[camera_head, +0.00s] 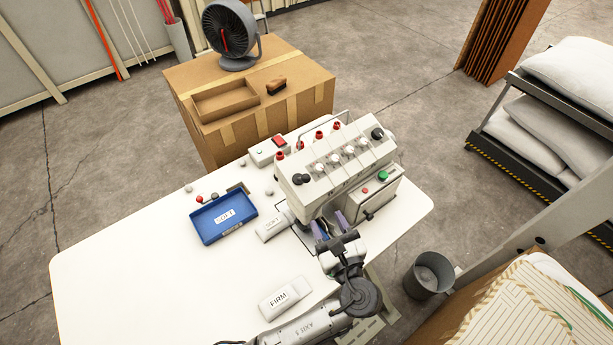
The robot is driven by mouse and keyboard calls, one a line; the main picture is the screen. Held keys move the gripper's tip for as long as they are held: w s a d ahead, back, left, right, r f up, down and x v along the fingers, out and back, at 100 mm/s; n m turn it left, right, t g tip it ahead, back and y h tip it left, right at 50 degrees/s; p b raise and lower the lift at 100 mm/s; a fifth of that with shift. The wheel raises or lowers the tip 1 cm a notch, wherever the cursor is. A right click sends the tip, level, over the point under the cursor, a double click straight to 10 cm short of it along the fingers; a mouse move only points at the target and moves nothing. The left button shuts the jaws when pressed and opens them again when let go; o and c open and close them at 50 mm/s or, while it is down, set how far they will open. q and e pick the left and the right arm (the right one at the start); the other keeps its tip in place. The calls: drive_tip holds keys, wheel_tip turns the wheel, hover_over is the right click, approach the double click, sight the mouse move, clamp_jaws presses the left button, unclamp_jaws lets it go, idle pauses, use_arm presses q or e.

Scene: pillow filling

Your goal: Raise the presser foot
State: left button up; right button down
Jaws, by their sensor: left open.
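The sewing machine (335,168) stands at the right part of the white table (130,255), a cream body with several dials on top and red knobs behind. Its presser foot is too small and too covered by my gripper to make out. My left gripper (329,224) is open at the front of the machine, under its head, with the purple-tinted fingers apart. I cannot tell whether they touch any part. My right gripper is not in view.
A blue tray labelled SOFT (208,234) and a white FIRM block (285,298) lie left of the gripper. A smaller white SOFT block (271,228) lies beside the machine. A grey bin (429,275) stands right of the table. The table's left half is clear.

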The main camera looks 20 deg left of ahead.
sight(308, 181)
use_arm(q)
drive_tip(key=shift+m, duration=0.4)
drive_tip(key=p+x, duration=0.1)
drive_tip(key=x, duration=1.1)
drive_tip(key=shift+w+a, duration=0.1)
drive_tip(key=shift+a, duration=0.05)
drive_tip(key=shift+w+a+p, duration=0.3)
drive_tip(key=shift+w+a, duration=0.2)
